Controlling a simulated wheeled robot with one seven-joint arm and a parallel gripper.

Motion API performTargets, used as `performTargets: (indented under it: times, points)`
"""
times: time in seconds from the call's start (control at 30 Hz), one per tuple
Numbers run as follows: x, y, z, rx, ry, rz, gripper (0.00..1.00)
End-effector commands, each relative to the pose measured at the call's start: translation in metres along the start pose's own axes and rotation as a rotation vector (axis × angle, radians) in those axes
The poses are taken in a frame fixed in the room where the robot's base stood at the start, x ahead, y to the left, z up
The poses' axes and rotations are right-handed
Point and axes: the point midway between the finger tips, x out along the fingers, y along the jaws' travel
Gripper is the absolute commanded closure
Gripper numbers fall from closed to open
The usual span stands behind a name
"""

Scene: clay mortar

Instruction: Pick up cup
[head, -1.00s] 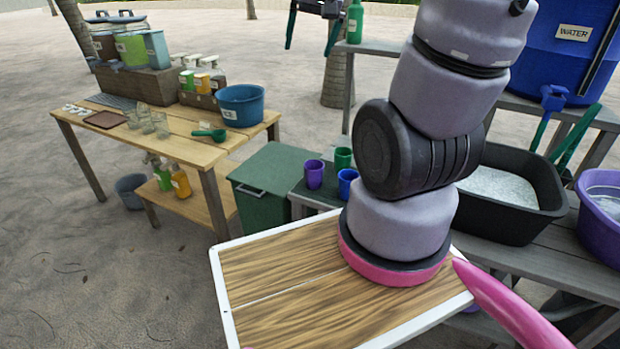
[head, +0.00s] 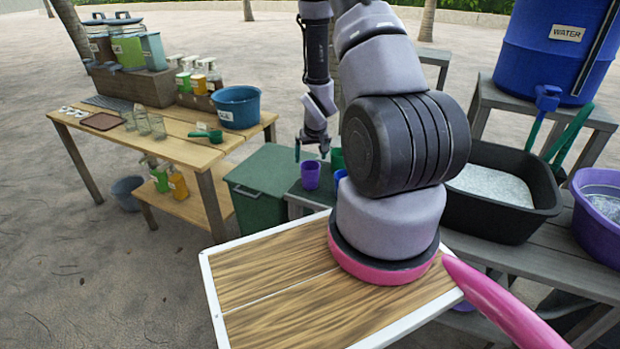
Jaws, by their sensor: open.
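My gripper (head: 311,152) is open and points down, with its dark green fingers apart. It is right above the purple cup (head: 310,177), with the fingertips near the height of the rim; I cannot tell if they touch it. The purple cup stands upright on the low grey bench. A green cup (head: 337,160) stands just right of the gripper, partly hidden by my arm. A blue cup (head: 340,177) in front of it is mostly hidden behind my arm.
A green lidded bin (head: 262,190) stands left of the cups. At right are a black tub (head: 500,222) of pale, grainy material, a purple basin (head: 600,232) and a blue water barrel (head: 553,60). A wooden table (head: 165,145) with a blue bucket (head: 238,107) stands at left.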

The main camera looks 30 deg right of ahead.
Motion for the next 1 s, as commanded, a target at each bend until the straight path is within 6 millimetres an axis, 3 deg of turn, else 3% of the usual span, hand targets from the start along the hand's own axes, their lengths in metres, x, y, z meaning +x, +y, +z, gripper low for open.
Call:
performTargets:
  times: [0.2, 0.47, 0.7, 1.0]
  points:
    - [0.036, 0.0, 0.001, -0.002, -0.002, 0.0, 0.0]
    - [0.058, 0.001, 0.001, 0.0, -0.003, 0.0, 0.0]
    - [0.092, 0.003, -0.001, -0.002, -0.001, -0.001, 0.0]
    - [0.1, 0.003, -0.001, -0.001, -0.001, -0.001, 0.0]
